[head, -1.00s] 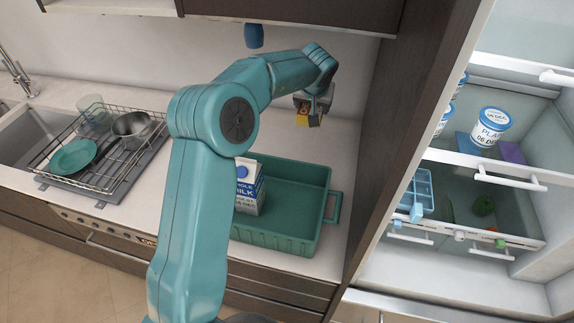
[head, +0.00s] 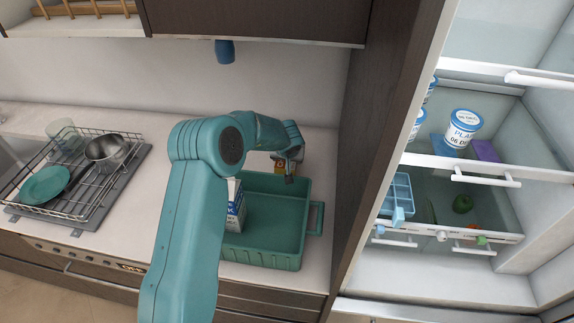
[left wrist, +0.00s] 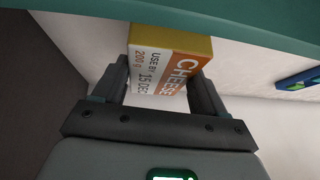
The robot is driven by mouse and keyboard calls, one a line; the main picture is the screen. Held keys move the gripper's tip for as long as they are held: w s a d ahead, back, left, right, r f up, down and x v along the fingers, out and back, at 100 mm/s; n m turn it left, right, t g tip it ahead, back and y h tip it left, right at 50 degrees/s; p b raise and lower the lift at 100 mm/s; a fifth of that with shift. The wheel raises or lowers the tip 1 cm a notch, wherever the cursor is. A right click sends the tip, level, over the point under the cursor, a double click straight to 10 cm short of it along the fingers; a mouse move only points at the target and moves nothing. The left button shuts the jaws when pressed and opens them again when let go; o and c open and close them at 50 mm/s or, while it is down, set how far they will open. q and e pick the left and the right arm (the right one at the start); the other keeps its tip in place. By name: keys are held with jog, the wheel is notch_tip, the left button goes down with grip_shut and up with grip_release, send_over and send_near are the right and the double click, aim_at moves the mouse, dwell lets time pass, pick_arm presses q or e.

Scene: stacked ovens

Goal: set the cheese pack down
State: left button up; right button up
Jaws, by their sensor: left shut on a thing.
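The cheese pack (left wrist: 168,66) is a yellow, white and orange box with "CHEESE" on its face. My left gripper (left wrist: 165,88) is shut on it, with a dark finger on either side. In the head view the pack (head: 280,165) shows as a small orange patch at my left gripper (head: 290,168), by the back right of the green crate (head: 262,259). I cannot tell whether the pack touches anything below it. My right gripper is in neither view.
A milk carton (head: 236,212) stands in the crate's left part, partly behind my arm. A dish rack (head: 100,180) with a plate and pan is at the left. The open fridge (head: 440,185) is at the right, past a dark panel (head: 372,130). Counter behind the crate looks clear.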

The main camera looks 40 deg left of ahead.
pick_arm(q)
notch_tip(320, 180, down, 4)
jog(key=shift+w+a+b, duration=0.1)
jog(key=shift+b, duration=0.2)
jog(key=shift+r, duration=0.1)
jog(key=o, duration=1.4)
jog(key=shift+f, duration=0.2)
jog(key=shift+o, duration=0.2)
jog(key=shift+r, duration=0.1)
